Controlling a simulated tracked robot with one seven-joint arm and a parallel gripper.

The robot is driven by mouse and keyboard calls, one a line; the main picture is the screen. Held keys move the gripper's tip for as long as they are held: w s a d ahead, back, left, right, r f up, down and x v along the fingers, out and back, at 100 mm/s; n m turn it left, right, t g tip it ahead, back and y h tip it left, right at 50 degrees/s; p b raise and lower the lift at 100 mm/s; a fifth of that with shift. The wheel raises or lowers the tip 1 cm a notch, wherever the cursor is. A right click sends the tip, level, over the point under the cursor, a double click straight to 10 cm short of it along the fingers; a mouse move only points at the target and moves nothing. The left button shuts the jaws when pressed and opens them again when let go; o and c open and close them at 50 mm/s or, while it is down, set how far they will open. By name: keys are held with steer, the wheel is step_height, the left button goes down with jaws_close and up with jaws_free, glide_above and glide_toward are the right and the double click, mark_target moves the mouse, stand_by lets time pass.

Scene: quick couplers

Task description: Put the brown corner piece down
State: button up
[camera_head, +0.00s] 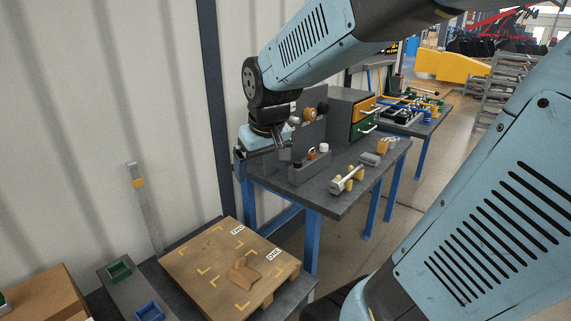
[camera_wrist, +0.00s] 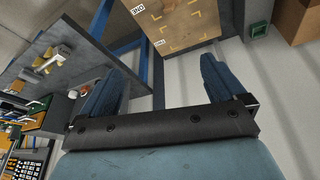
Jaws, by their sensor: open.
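The brown corner piece (camera_head: 243,273) lies on the wooden pallet (camera_head: 205,262), on its right half near the label ONE. My gripper (camera_head: 284,148) is well above and behind the pallet in the head view, near the workbench's left end. In the wrist view my gripper (camera_wrist: 158,85) shows two blue fingers spread wide, with nothing between them. The pallet (camera_wrist: 185,38) shows there beyond the fingers, with yellow corner marks. The piece is not clearly seen in the wrist view.
A grey workbench (camera_head: 334,202) with drawers, a small rack and loose parts stands behind the pallet. A green bin (camera_head: 119,270) and a blue bin (camera_head: 149,311) lie left of the pallet. A cardboard box (camera_head: 45,295) is at far left. A pale wall runs behind.

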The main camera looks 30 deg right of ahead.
steer(key=s+r+m+t, duration=0.1)
steer(key=s+r, duration=0.3)
steer(key=s, duration=0.6)
steer(key=shift+s+d+r+t, duration=0.15)
steer(key=shift+d+r+t, duration=0.15)
steer(key=shift+r, duration=0.05)
steer(key=shift+a, duration=0.1)
